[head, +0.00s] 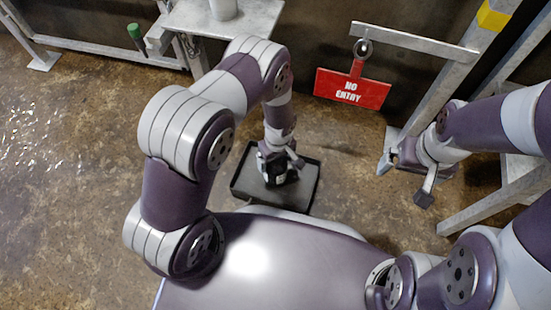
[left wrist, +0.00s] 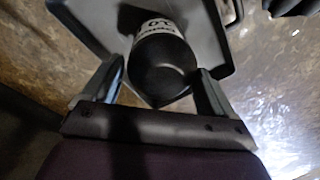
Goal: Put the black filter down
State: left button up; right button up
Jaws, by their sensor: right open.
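The black filter (left wrist: 163,78) is a dark cylinder with a white label band. In the left wrist view it sits between the two fingers of my left gripper (left wrist: 162,75), which close in on its sides. In the head view my left gripper (head: 279,168) points down over a dark, shallow rimmed tray (head: 302,192). The filter is mostly hidden there by the gripper. The tray also shows behind the filter in the left wrist view (left wrist: 92,18). I cannot tell whether the filter touches the tray floor. My right gripper (head: 408,181) is open and empty at the right.
A red "NO ENTRY" sign (head: 352,90) hangs from a metal bar beyond the tray. A metal table (head: 262,22) with a white container (head: 223,8) stands at the back. Metal posts and rails are at the right. The brown floor at the left is clear.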

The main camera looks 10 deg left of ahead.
pick_arm(q)
jog(key=shift+o, duration=0.5)
jog(key=shift+r, duration=0.1)
notch_tip(320, 180, up, 23)
jog(key=a+m+p, duration=0.2)
jog(key=m+p, duration=0.1)
jog(key=p, duration=0.5)
jog(key=s+a+r+m+t, duration=0.1)
jog(key=s+a+r+m, duration=0.1)
jog(key=s+r, duration=0.2)
jog(key=s+a+r+m, duration=0.3)
jog(key=s+r, duration=0.2)
jog(key=r, duration=0.4)
jog(key=shift+s+m+t, duration=0.15)
jog(key=shift+m+t, duration=0.15)
jog(key=shift+t, duration=0.1)
